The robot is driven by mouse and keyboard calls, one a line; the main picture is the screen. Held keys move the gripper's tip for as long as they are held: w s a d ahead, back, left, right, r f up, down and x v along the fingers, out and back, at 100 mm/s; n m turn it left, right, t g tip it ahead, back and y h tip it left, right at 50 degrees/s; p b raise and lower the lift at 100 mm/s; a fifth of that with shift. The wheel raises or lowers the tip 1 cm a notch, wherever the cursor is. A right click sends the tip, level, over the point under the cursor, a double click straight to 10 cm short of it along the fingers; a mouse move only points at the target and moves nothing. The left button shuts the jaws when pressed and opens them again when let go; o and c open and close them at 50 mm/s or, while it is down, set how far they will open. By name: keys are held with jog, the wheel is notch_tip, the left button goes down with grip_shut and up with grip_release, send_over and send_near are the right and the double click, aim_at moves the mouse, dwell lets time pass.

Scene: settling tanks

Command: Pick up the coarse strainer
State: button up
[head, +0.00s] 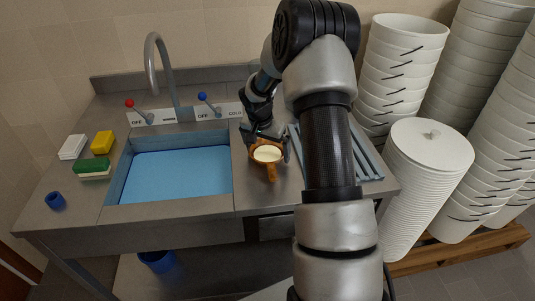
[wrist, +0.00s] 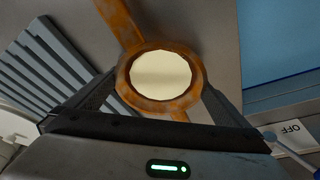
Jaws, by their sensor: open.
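The coarse strainer appears as an orange-brown, rust-mottled ring with a pale cream round middle and a short handle (head: 272,173). It is on the grey counter just right of the sink, and its handle points toward the counter's front edge. In the wrist view the strainer (wrist: 124,78) lies between the two fingers, with its handle running to the upper left. My gripper (head: 267,148) is open around the strainer's ring. In the wrist view a dark finger of my gripper (wrist: 162,100) shows on each side of the ring; whether they touch it I cannot tell.
A blue-bottomed sink (head: 178,175) lies left, with a tall faucet (head: 160,65) behind it. Grey drain slats (head: 365,160) lie right of the strainer. Sponges (head: 95,166) and a small blue cup (head: 55,201) stand far left. White bucket stacks (head: 395,85) stand right.

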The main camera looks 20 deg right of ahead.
aim_at(268, 149)
jog(key=shift+f, duration=0.25)
jog(key=c, duration=0.7)
notch_tip(268, 149, up, 10)
jog(key=shift+r, duration=0.1)
